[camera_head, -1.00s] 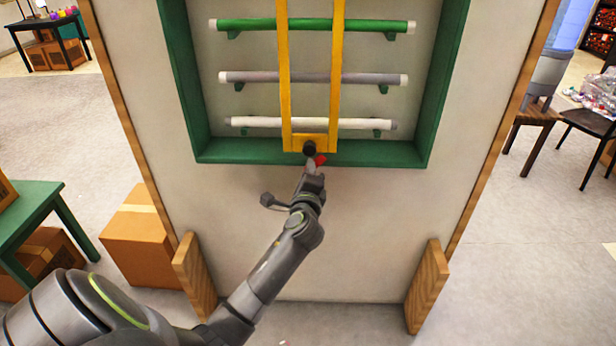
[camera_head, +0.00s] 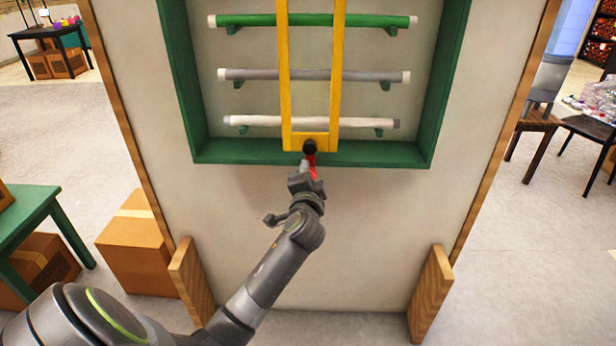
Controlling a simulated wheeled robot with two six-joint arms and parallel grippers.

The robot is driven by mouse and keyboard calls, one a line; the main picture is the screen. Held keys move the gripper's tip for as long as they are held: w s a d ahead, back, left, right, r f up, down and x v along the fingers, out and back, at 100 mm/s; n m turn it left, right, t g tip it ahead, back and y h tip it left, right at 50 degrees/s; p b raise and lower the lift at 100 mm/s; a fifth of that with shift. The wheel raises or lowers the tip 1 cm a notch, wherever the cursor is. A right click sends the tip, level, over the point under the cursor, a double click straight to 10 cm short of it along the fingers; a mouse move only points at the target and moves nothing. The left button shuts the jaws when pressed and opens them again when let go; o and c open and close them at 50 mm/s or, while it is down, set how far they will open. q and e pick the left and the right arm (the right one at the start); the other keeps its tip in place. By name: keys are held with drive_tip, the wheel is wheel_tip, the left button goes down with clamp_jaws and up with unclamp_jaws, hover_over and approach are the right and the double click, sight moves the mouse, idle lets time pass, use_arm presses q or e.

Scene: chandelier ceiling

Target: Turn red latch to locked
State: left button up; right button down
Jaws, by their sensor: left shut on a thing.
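The red latch (camera_head: 311,162) is a small red piece at the bottom edge of the green-framed wall case. It hangs just below a black knob (camera_head: 310,148) at the foot of the yellow bar frame (camera_head: 318,141). The latch looks close to upright, pointing down. My left gripper (camera_head: 308,172) comes up from below and is shut on the red latch; the fingers partly hide it. My right gripper is not in view.
The green case (camera_head: 390,154) holds several horizontal tubes behind the yellow bars. Wooden feet (camera_head: 430,295) brace the panel (camera_head: 365,230). A green table (camera_head: 22,218) and cardboard boxes (camera_head: 138,250) stand at left, chairs (camera_head: 535,125) at right.

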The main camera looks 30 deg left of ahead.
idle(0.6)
use_arm(q)
drive_tip(key=o, duration=1)
drive_tip(key=shift+c, duration=0.2)
drive_tip(key=shift+f, duration=0.1)
